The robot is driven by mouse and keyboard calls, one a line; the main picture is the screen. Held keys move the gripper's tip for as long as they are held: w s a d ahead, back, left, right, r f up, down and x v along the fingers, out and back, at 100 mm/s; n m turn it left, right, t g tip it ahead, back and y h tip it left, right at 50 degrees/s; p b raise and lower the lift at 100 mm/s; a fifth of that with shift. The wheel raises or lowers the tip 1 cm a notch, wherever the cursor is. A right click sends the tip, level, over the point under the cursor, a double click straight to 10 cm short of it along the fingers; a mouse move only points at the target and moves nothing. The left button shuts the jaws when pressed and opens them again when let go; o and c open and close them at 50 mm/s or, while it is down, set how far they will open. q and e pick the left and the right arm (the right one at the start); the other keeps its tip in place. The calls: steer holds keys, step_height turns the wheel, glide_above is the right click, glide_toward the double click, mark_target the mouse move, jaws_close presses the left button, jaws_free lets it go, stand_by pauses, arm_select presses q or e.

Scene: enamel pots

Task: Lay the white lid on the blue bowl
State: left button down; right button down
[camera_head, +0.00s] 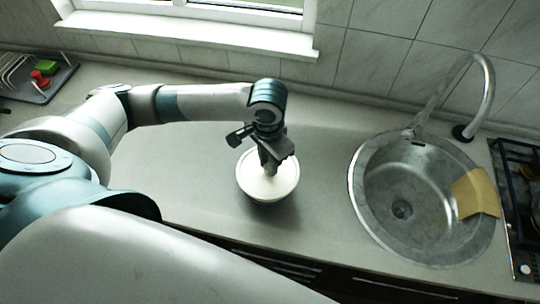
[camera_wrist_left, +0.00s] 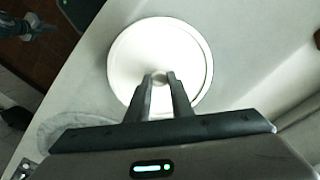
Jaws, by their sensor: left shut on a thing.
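The white lid (camera_head: 284,181) is a pale round disc near the middle of the counter; it fills the upper middle of the left wrist view (camera_wrist_left: 187,50). My left gripper (camera_head: 270,170) comes down over it from above, shut on its small knob (camera_wrist_left: 160,78). The lid looks about level. The blue bowl cannot be made out apart from the lid; only a thin rim and shaded edge show under the disc, so I cannot tell whether the lid touches it. What seems to be my right gripper (camera_wrist_left: 38,26) shows small at the wrist view's upper left; its fingers are unclear.
A round steel sink (camera_head: 375,200) with a yellow cloth (camera_head: 475,193) and a tall tap (camera_head: 489,95) lies to the right. A hob (camera_head: 522,190) is at the far right. A dish rack (camera_head: 35,80) stands back left. The counter (camera_head: 325,150) between lid and sink is clear.

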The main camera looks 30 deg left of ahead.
arm_select(q)
steer(key=shift+f, duration=1.2)
steer(key=c, duration=1.5)
jaws_free()
steer(key=shift+o, duration=0.7)
steer(key=o, duration=0.4)
steer(key=shift+c, duration=0.2)
steer(key=shift+r, duration=0.1)
steer(key=shift+r, duration=1.65)
